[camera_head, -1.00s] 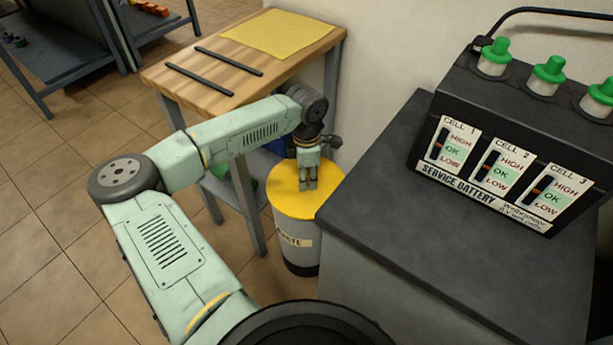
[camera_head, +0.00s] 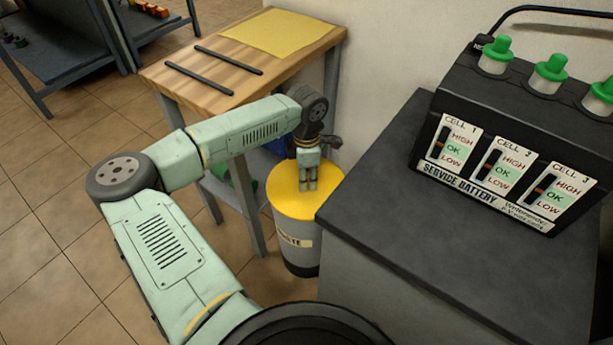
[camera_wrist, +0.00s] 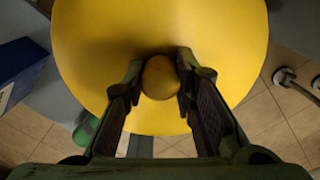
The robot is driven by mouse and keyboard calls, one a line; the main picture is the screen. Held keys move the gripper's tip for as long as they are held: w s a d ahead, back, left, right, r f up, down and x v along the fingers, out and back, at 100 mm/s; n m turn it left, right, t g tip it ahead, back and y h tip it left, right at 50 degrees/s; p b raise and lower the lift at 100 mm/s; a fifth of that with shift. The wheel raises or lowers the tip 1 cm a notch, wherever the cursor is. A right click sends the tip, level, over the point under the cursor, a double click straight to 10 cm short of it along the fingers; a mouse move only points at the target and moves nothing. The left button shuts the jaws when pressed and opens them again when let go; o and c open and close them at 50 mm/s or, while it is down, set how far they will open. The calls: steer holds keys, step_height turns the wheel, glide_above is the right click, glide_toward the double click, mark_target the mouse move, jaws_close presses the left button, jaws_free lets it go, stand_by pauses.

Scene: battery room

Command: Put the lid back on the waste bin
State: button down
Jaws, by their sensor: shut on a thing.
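The yellow round lid (camera_head: 283,198) lies across the top of the grey waste bin (camera_head: 299,259) in the head view, and looks about level with its rim. The bin stands on the floor between the wooden table and the dark cabinet. My gripper (camera_head: 308,188) points down at the middle of the lid. In the wrist view the lid (camera_wrist: 95,45) fills the upper middle, and my gripper (camera_wrist: 160,82) is shut on its round yellow knob (camera_wrist: 160,78). The bin is hidden under the lid in the wrist view. I cannot tell whether the lid is fully seated.
The dark cabinet (camera_head: 440,235) with the service battery (camera_head: 500,160) on it stands close to the right of the bin. The wooden table (camera_head: 190,92) stands behind and left, holding two black strips and a yellow sheet (camera_head: 272,34). Open tiled floor lies at the left.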

stand_by(0.9)
steer(key=c, duration=1.2)
jaws_free()
steer(key=o, duration=0.5)
steer(key=shift+c, duration=0.2)
steer(key=shift+r, duration=0.1)
steer(key=shift+r+p, duration=1.5)
steer(key=shift+r, duration=1.9)
